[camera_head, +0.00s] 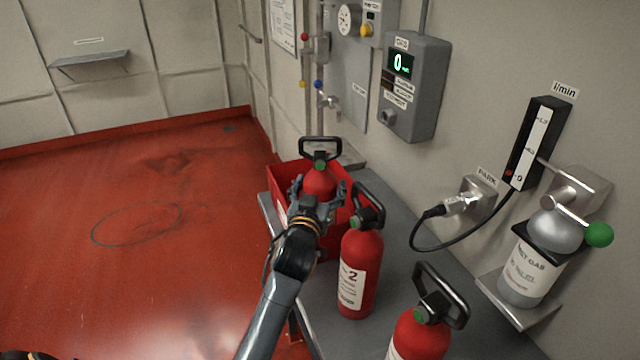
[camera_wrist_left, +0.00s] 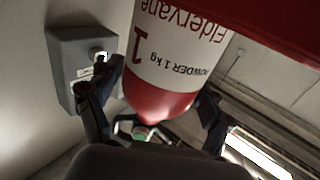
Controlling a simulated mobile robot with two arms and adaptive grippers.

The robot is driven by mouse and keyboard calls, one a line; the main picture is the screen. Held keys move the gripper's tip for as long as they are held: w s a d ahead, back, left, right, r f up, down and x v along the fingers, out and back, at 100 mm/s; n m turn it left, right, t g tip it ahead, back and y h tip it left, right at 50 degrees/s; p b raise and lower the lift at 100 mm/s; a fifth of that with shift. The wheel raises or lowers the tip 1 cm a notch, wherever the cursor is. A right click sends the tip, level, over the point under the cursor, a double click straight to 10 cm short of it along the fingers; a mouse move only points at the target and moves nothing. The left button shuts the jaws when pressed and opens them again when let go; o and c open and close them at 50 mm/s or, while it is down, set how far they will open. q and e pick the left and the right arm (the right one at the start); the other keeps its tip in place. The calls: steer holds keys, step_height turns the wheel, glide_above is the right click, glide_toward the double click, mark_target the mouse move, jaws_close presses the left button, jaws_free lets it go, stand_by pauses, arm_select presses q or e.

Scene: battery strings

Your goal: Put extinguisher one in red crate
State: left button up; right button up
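Extinguisher one (camera_head: 320,184) is red with a black handle and stands upright within the outline of the red crate (camera_head: 287,173). Whether its base rests on the crate floor is hidden. My left gripper (camera_head: 319,192) has its fingers on both sides of its upper body and appears shut on it. In the left wrist view, extinguisher one (camera_wrist_left: 178,50) appears upside down with its "1" label, between the fingers of my left gripper (camera_wrist_left: 160,100). A red crate wall (camera_wrist_left: 275,20) fills the upper right there. My right gripper is not in view.
Extinguisher two (camera_head: 360,262) stands on the grey bench (camera_head: 385,325) close in front of the crate. Another red extinguisher (camera_head: 420,335) is nearer. A gas bottle (camera_head: 530,270) and a grey meter box (camera_head: 414,85) are on the right wall. Red floor lies open at left.

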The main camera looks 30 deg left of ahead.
arm_select(q)
steer(key=shift+o, duration=0.4)
steer(key=shift+s+r, duration=0.1)
steer(key=shift+s+d, duration=0.15)
steer(key=shift+s, duration=0.2)
steer(key=b+v, duration=0.2)
steer(key=v, duration=0.9)
steer(key=shift+s, duration=0.1)
